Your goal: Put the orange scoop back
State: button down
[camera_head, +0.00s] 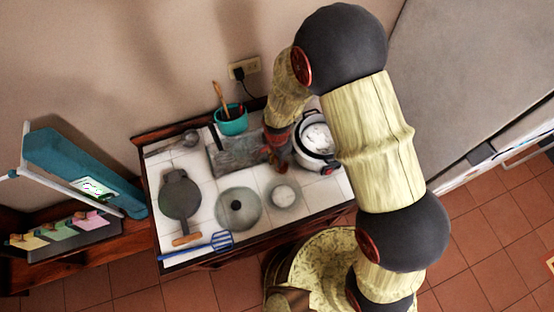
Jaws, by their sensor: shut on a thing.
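My gripper (274,158) is low over the back middle of the white tiled counter, between a grey box-like block and the white pot. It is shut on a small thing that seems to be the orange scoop. Only a little reddish-orange shows there, and its shape is mostly hidden by the gripper and wrist. A teal pot (232,128) with wooden-handled utensils stands at the back, left of my arm.
The grey block (237,157) is left of my gripper; the white pot (316,139) is right. Bare tiles show at right.

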jog(key=c, duration=1.8)
grip_release()
notch_tip(320, 180, up, 12)
jog(key=shift+r+b, duration=0.25)
jog(key=shift+b, duration=0.05)
jog(key=d+r+n+t, duration=0.1)
jog(key=d+r+n, duration=0.1)
jog(key=d+r, duration=0.55)
jog(key=d+r+n+t, duration=0.15)
jog(key=d+r, duration=0.25)
jog(key=r, duration=0.6)
jog(key=s+d+r+n+t, duration=0.1)
jog(key=s+d+r, duration=0.2)
jog(key=s+d, duration=0.1)
jog(key=s+d+r+n+t, duration=0.1)
jog(key=s+d+r+n, duration=0.1)
jog(key=s+d+r, duration=0.1)
jog(key=s+d+r+n+t, duration=0.1)
jog(key=s+d+r+n, duration=0.1)
jog(key=s+d+r, duration=0.2)
jog(key=shift+s+d+r, duration=0.2)
jog(key=shift+s+r, duration=0.05)
jog(key=shift+s, duration=0.15)
jog(key=shift+s+d+r, duration=0.15)
jog(key=shift+s+r, duration=0.05)
jog(key=shift+s, duration=0.2)
